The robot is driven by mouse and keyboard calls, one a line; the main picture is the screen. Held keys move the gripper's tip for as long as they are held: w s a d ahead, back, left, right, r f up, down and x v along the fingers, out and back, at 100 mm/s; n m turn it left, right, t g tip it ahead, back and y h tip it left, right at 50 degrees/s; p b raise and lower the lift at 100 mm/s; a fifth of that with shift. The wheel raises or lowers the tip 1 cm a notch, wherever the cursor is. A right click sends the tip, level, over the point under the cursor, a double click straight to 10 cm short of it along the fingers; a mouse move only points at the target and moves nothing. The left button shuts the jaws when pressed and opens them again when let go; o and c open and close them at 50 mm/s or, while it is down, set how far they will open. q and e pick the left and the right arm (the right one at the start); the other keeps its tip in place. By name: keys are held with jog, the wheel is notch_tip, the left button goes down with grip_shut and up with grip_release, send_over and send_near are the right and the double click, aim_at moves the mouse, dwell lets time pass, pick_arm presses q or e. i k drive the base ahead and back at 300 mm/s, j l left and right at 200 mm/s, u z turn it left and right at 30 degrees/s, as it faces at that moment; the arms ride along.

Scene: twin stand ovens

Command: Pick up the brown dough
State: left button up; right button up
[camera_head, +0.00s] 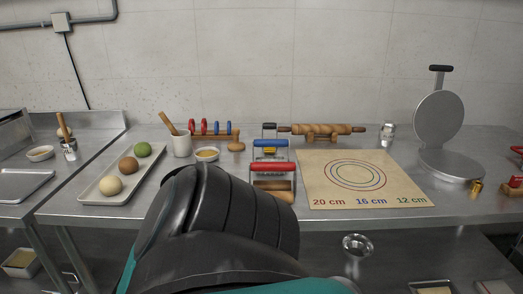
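The brown dough (128,165) is a ball in the middle of a long pale tray (92,197) on the left part of the steel counter. A cream dough ball (111,186) lies nearer to me on that tray, and a green one (143,149) lies farther back. The three balls sit in a row, apart from each other. A black and teal part of my own arm fills the bottom middle, right of the tray. Neither of my gripper's fingertips shows, and nothing covers the brown dough.
A white cup (181,145) and a small bowl (207,154) stand right of the tray. Red- and blue-handled tools (273,167), a rolling pin (320,129), a marked board (365,182) and an open round press (439,120) stand farther right. A gap separates the left counter.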

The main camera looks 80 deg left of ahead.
aim_at(129, 165)
jog(key=u, duration=3.55)
